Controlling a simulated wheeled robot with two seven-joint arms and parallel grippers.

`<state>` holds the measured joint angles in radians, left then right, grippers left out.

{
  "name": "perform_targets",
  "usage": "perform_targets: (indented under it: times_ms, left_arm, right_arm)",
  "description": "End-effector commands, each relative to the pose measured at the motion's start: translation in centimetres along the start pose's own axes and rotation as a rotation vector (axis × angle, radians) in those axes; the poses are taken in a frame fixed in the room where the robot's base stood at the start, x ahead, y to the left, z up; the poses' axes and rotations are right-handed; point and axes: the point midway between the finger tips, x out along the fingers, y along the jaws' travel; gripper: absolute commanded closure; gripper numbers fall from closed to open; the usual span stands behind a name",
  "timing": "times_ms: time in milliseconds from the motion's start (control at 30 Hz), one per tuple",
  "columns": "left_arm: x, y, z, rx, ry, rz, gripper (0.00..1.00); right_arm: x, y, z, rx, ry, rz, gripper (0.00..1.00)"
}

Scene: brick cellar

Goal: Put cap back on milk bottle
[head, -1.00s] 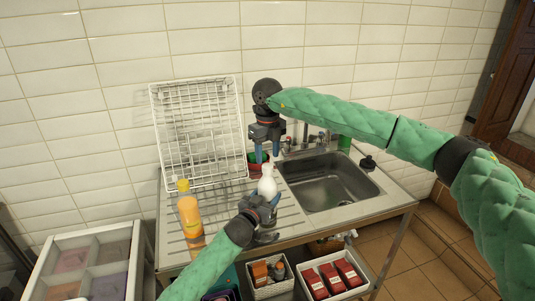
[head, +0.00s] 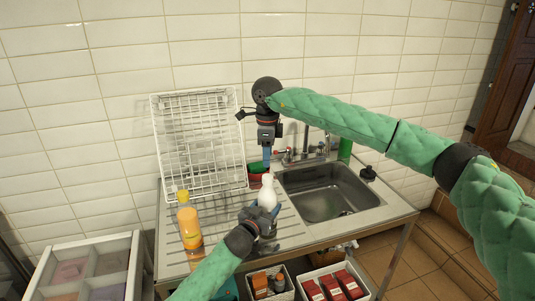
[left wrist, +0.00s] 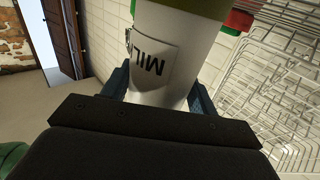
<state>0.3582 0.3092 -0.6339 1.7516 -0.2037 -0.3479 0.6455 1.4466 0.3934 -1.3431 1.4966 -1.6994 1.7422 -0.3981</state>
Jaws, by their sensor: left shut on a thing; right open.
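The white milk bottle (head: 268,194) is upright, in front of the sink's left edge in the head view. My left gripper (head: 264,216) is shut on its lower part. In the left wrist view the bottle (left wrist: 172,55) fills the space between the fingers, its "MIL" lettering upside down and an olive band at the top edge. Whether the bottle touches the counter is unclear. My right gripper (head: 266,157) points down just above the bottle's top. It is open, its fingers seen edge-on. I cannot make out a separate cap.
A white wire rack (head: 200,140) leans on the tiled wall. An orange bottle (head: 189,222) stands left on the drainboard. A red and green item (head: 257,168) sits behind the milk bottle. The sink basin (head: 328,192) is to the right, with a small black object (head: 368,172) beside it.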

Motion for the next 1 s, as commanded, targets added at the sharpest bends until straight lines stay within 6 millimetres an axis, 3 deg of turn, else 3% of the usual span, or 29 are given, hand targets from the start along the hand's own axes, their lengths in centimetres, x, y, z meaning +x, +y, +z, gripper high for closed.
perform_targets:
  times_ms: [567,1000]
  left_arm:
    - [0.0,0.0,0.1,0.0,-0.001,0.0,1.0]
    - [0.0,0.0,0.1,0.0,-0.001,0.0,1.0]
  right_arm:
    - [0.6,0.0,0.0,-0.016,0.0,0.001,0.51]
    - [5.8,0.0,0.0,-0.015,0.0,0.002,0.51]
